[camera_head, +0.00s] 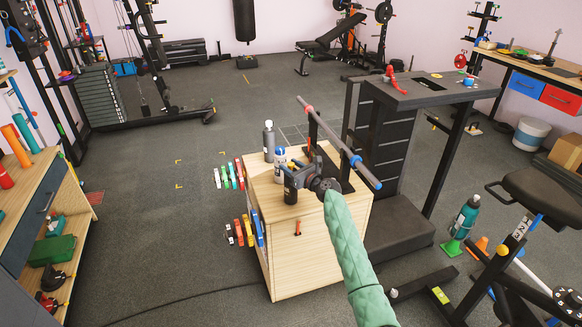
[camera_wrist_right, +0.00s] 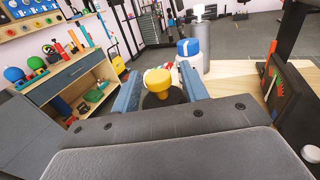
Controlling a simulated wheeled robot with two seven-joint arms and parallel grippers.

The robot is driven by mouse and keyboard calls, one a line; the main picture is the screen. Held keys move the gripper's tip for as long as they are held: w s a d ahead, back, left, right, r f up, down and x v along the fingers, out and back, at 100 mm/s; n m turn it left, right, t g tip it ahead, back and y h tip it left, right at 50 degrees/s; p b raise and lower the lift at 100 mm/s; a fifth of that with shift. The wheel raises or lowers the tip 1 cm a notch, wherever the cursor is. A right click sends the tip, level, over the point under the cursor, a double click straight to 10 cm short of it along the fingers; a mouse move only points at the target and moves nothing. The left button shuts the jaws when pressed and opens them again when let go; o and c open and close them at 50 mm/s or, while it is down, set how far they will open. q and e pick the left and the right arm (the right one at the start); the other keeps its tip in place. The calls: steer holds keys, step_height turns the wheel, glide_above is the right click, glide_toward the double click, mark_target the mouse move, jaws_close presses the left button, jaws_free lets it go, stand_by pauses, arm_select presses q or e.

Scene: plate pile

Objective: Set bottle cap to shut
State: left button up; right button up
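A dark bottle (camera_head: 290,193) stands on the near left part of the light wooden cabinet top (camera_head: 262,188). In the right wrist view its yellow cap (camera_wrist_right: 158,79) sits between my fingers, and the dark body below is partly hidden. My right gripper (camera_head: 291,172) is at this bottle, with a finger on each side of the cap. The fingers look apart from the cap, so the gripper appears open. Whether the cap is fully closed cannot be told. A bottle with a blue and white top (camera_wrist_right: 189,48) and a grey bottle with a white cap (camera_head: 268,140) stand just beyond. My left gripper is not in view.
A barbell (camera_head: 335,138) on a dark stand lies along the right of the cabinet top, close to my right gripper. A black rack (camera_head: 385,130) stands behind right.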

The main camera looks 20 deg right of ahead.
steer(key=shift+s, duration=0.15)
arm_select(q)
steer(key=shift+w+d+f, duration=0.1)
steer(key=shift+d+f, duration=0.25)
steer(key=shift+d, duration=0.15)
arm_select(e)
steer(key=v, duration=0.7)
steer(key=shift+s+d, duration=0.15)
steer(key=shift+s, duration=0.05)
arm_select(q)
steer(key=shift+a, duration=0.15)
